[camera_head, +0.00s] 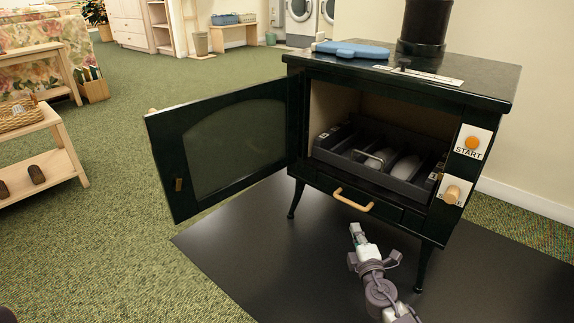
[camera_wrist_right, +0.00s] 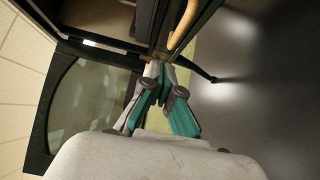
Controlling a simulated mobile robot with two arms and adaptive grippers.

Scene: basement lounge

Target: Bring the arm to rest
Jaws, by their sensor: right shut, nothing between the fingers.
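My right gripper (camera_head: 356,240) is in front of the black stove (camera_head: 420,222), low over the dark floor plate, below the stove's wooden drawer handle (camera_head: 352,200). It is shut and empty. In the right wrist view its fingertips (camera_wrist_right: 158,72) meet close to the wooden handle (camera_wrist_right: 184,24), which seems apart from them. The stove door (camera_head: 232,142) stands wide open to the left. Inside the stove is a dark slotted tray (camera_head: 385,181) with a small metal handle. My left gripper is not in view.
A START button (camera_head: 472,142) and a wooden knob (camera_head: 452,194) are on the stove's right front. A blue case (camera_head: 350,49) lies on the stove top. A wooden shelf (camera_head: 50,160) stands at the left. The dark floor plate (camera_head: 270,262) is otherwise clear around my arm.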

